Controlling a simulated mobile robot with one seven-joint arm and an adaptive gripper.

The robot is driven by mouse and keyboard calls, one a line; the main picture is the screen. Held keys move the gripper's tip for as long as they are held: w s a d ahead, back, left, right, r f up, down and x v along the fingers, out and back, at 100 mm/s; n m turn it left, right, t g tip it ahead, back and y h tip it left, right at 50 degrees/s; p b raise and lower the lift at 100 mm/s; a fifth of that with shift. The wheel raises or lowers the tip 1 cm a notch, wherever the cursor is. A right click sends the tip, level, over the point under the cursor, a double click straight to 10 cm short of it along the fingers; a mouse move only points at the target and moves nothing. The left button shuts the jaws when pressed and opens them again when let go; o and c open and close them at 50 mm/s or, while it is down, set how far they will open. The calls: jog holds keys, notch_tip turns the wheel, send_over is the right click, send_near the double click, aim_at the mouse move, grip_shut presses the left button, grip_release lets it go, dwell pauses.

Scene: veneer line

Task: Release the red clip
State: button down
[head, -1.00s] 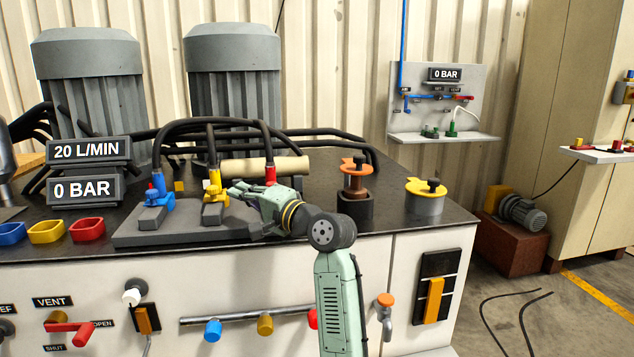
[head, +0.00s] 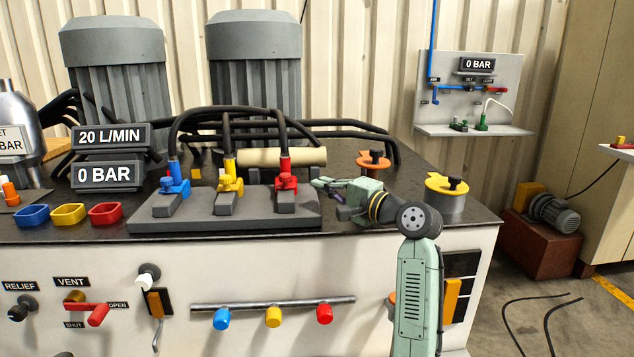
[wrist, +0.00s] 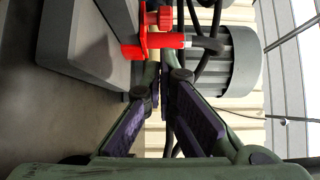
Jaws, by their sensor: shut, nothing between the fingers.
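The red clip (head: 287,182) sits around the red hose fitting on the right-hand block of the grey manifold plate (head: 135,226). It also shows at the top of the wrist view (wrist: 132,51), with a black hose coming from its fitting. My gripper (head: 318,184) is just right of the red clip in the head view, pointing left towards it. In the wrist view my fingers (wrist: 163,88) are together and empty, below the clip and seemingly apart from it. I cannot tell from these views whether the clip is locked.
A yellow clip (head: 229,186) and a blue clip (head: 175,187) sit left of the red one. Black hoses (head: 215,110) arch above them. An orange-topped fitting (head: 374,160) and a yellow-capped cylinder (head: 447,190) stand right, near my arm. The gauge reads 0 BAR (head: 108,176).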

aim_at(286, 177)
jog(key=p+x, duration=0.2)
jog(key=x, duration=0.6)
jog(key=shift+w+a, duration=0.15)
